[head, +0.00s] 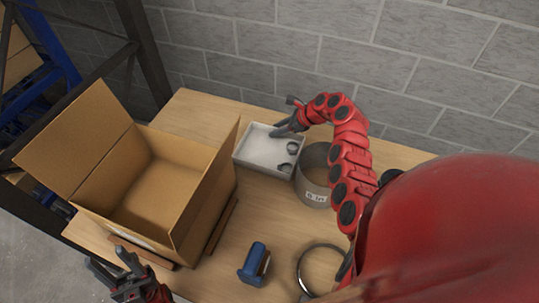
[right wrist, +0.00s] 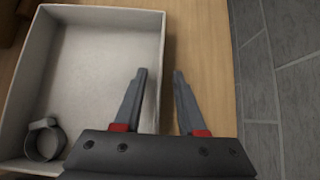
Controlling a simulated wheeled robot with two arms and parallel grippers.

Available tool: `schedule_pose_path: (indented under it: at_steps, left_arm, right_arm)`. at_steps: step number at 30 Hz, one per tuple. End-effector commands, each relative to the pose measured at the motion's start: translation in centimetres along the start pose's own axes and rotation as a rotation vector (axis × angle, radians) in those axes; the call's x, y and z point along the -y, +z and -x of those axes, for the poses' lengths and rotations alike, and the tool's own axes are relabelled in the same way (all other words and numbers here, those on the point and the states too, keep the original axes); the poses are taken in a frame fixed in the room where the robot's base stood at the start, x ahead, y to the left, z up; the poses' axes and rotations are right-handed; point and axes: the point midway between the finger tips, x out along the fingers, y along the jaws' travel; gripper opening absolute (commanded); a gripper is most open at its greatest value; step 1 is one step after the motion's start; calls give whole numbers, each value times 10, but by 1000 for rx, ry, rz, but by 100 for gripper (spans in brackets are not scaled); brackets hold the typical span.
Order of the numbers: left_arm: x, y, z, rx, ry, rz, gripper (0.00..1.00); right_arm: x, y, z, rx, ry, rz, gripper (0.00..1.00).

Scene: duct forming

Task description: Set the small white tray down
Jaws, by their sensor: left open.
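My right gripper (head: 283,131) is at the tray's far right edge. In the right wrist view the fingers of the right gripper (right wrist: 160,73) are apart, one over the tray's inside and one outside its wall; the tray (right wrist: 95,70) shows with one clamp (right wrist: 43,140). My left gripper (head: 128,268) is open and empty in front of the box.
An open cardboard box (head: 160,180) fills the table's left part. A grey metal duct ring (head: 312,178) with a label stands right of the tray. A blue object (head: 254,264) and a thinner metal ring (head: 322,268) lie nearer. A block wall (head: 300,50) stands behind.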

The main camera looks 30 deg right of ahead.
Motion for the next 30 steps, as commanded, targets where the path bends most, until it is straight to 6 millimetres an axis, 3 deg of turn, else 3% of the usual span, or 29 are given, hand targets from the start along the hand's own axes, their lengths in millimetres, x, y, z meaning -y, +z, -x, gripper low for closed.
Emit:
schedule_pose_path:
  at_steps: [4,10,30]
  left_arm:
    - [0,0,-2,0,0,0,50]
    - [0,0,-2,0,0,0,50]
    - [0,0,-2,0,0,0,50]
  right_arm:
    - [0,1,2,0,-1,0,36]
    - [0,1,2,0,-1,0,0]
    - [0,1,1,0,0,0,0]
